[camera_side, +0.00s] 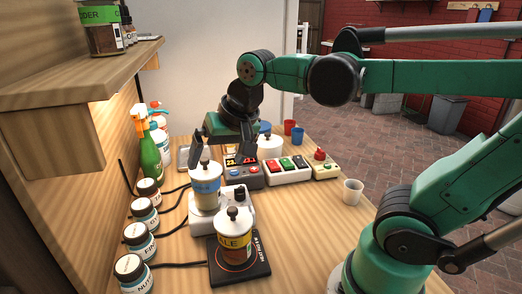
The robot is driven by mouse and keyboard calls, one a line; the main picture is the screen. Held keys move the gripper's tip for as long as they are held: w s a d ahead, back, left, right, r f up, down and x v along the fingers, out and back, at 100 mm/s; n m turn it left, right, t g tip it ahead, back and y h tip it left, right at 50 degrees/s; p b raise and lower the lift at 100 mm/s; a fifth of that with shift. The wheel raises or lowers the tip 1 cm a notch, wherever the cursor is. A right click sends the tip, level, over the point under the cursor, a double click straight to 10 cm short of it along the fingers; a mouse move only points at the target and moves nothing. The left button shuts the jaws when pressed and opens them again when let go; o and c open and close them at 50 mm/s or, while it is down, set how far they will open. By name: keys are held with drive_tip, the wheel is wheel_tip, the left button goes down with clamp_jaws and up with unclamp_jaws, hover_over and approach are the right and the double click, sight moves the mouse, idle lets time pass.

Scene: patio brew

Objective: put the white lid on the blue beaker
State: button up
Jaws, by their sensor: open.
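The blue beaker (207,187), pale with a blue band, stands upright on a white device (207,222). A white lid (206,171) with a dark knob sits on its top, and it looks level. My gripper (221,160) is open, its fingers pointing down. One finger shows near the lid's left side, the other to its right. I cannot tell from this angle whether the fingers are around the knob or behind it, or whether they touch the lid.
A yellow-labelled lidded beaker (236,242) stands on a black hot plate (257,270) in front. Several jars (140,239) and a green spray bottle (149,160) line the left. A switch box (287,170) stands behind right, a white cup (352,191) at right. The right front tabletop is clear.

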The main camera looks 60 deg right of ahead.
drive_tip(key=s+f+n, duration=0.1)
drive_tip(key=n, duration=0.1)
drive_tip(key=f+n+t, duration=0.1)
drive_tip(key=f+n, duration=0.1)
drive_tip(key=s+f+n, duration=0.1)
drive_tip(key=shift+s+a+f+n+t, duration=0.15)
drive_tip(key=shift+s+a+n+t, duration=0.2)
drive_tip(key=shift+a+n+t, duration=0.05)
idle(0.7)
